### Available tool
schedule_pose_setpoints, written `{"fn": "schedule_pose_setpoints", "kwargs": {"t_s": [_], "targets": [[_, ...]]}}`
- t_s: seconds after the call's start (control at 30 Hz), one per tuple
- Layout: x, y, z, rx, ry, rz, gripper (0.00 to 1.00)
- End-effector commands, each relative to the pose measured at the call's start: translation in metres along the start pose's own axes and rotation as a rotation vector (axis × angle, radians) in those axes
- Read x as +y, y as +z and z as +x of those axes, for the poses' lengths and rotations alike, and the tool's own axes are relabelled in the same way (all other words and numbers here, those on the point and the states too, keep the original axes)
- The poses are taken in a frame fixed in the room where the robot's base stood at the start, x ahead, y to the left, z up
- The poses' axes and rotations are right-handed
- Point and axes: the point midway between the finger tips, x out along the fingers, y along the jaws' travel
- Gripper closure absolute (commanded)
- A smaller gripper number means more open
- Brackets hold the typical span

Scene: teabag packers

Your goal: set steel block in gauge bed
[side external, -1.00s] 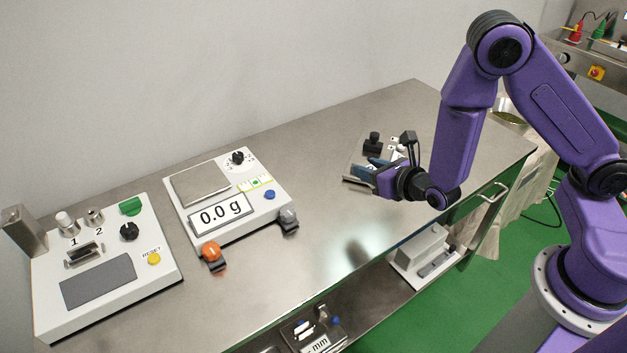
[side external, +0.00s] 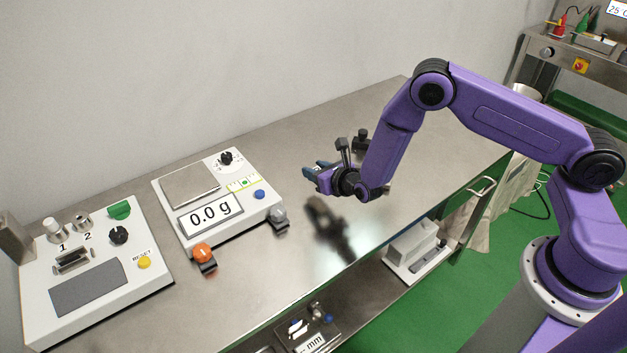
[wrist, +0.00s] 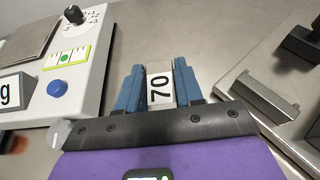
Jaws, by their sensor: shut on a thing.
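My gripper (side external: 314,176) hangs over the middle of the steel bench with blue fingers shut. In the wrist view its fingers (wrist: 160,88) grip the steel block (wrist: 159,86), which has a white face marked 70. In the side view the block is mostly hidden by the fingers. I cannot tell for certain which thing is the gauge bed. A device with an "mm" display (side external: 308,338) sits on the lower shelf, partly cut off by the frame.
The scale (side external: 222,205) reading 0.0 g stands left of my gripper. A white console (side external: 92,270) is farther left. A grey stand with a black knob (side external: 362,141) is behind my arm. A white-based device (side external: 417,250) is on the lower shelf. Bare bench lies between scale and gripper.

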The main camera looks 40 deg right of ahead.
Motion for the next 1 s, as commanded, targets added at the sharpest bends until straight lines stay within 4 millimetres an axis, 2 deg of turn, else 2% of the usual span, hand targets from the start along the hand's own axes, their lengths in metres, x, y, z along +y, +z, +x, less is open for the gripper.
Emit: {"fn": "schedule_pose_setpoints", "kwargs": {"t_s": [0.27, 0.53, 1.0], "targets": [[0.002, -0.006, 0.015, -0.005, 0.000, 0.001, 1.00], [0.003, -0.032, 0.026, -0.005, 0.001, 0.001, 1.00], [0.003, -0.037, 0.028, -0.005, 0.001, 0.002, 1.00]]}}
